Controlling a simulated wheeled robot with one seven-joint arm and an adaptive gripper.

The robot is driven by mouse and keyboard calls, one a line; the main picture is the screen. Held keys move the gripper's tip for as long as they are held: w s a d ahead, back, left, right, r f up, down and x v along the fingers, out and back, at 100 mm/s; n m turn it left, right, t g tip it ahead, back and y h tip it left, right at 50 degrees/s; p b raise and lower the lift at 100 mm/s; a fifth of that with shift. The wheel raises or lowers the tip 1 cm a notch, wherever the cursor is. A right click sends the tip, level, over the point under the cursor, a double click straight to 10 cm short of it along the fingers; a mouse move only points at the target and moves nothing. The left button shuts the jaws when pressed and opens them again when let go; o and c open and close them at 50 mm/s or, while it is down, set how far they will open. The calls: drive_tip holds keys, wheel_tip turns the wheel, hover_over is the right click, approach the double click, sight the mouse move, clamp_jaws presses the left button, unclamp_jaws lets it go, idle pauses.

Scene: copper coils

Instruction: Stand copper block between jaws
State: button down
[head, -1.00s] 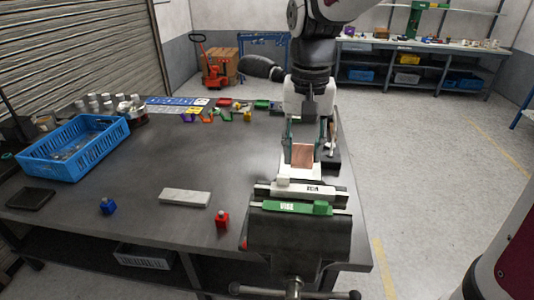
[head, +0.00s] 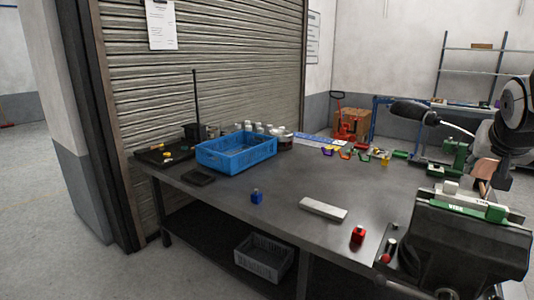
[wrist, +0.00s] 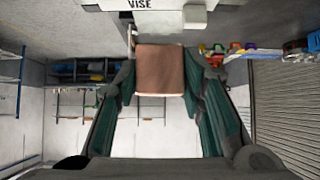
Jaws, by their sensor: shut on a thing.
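The copper block (wrist: 160,70) is a flat-faced reddish-brown piece held between the two fingers of my gripper (wrist: 160,88) in the wrist view. In the head view the block (head: 487,169) shows at the far right, behind and above the vise's jaws. In the wrist view a pale vise part (wrist: 158,22) lies just beyond the block. Whether they touch is unclear. Most of my gripper in the head view is cut off or hidden at the right edge.
A blue crate (head: 236,155) stands on the workbench (head: 290,190). Small coloured parts line the back. The bench middle is mostly clear.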

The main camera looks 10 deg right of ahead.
drive_tip(key=shift+a+f, duration=0.1)
drive_tip(key=shift+f, duration=0.05)
drive_tip(key=shift+f+b, duration=0.4)
drive_tip(key=shift+f, duration=0.2)
drive_tip(key=shift+f+b, duration=1.25)
drive_tip(key=shift+f, duration=1.15)
drive_tip(key=shift+f+b, duration=0.7)
drive_tip(key=shift+b, duration=0.05)
